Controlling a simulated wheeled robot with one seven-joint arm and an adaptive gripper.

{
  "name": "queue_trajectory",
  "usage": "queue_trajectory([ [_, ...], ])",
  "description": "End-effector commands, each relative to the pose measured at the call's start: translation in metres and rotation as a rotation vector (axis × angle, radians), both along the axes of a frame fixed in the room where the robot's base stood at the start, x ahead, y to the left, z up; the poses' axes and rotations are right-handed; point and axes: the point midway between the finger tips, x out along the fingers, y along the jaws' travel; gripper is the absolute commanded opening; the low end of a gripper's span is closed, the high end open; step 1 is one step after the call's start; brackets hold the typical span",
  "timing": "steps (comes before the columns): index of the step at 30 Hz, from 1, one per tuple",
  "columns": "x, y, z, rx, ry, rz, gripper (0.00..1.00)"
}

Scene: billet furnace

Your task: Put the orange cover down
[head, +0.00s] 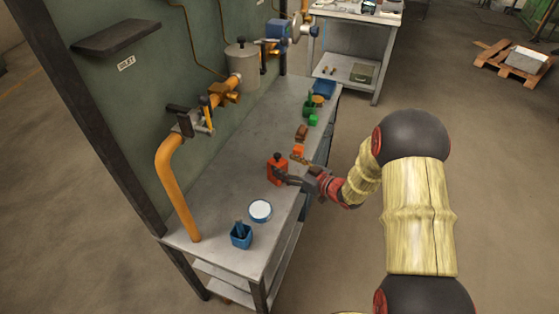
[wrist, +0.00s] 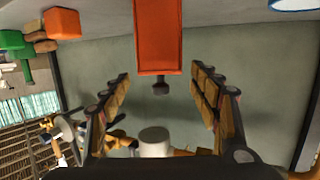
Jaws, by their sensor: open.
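The orange cover (head: 276,172) is a small upright box with a dark knob on top. It appears to stand on the grey workbench (head: 222,196), near the front edge; its base is out of the wrist view. My gripper (head: 284,177) is beside it on the bench's front side. In the wrist view, which is upside down, the cover (wrist: 158,38) and its knob show ahead, between the lines of the two fingers. My gripper (wrist: 160,84) is open with a gap between its fingers, and I see no grip on the cover. Whether a finger touches it is unclear.
A white round dish with a blue rim (head: 260,211) and a blue cup (head: 241,235) stand left of the cover. A smaller orange block (head: 297,152), brown blocks (head: 301,133) and green pieces (head: 313,119) stand farther along. An orange pipe (head: 176,192) rises at the back.

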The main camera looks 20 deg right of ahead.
Motion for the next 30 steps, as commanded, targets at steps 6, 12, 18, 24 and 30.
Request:
queue_trajectory([
  [6,-0.037,-0.024,0.013,0.000,0.001,-0.004,0.62],
  [12,-0.058,-0.037,0.017,0.001,0.001,-0.002,0.62],
  [18,-0.056,-0.045,0.030,-0.053,0.008,-0.031,0.62],
  [24,-0.032,-0.074,0.092,-0.268,0.075,-0.216,0.62],
  [30,-0.061,-0.095,0.172,-0.401,0.208,-0.452,0.62],
])
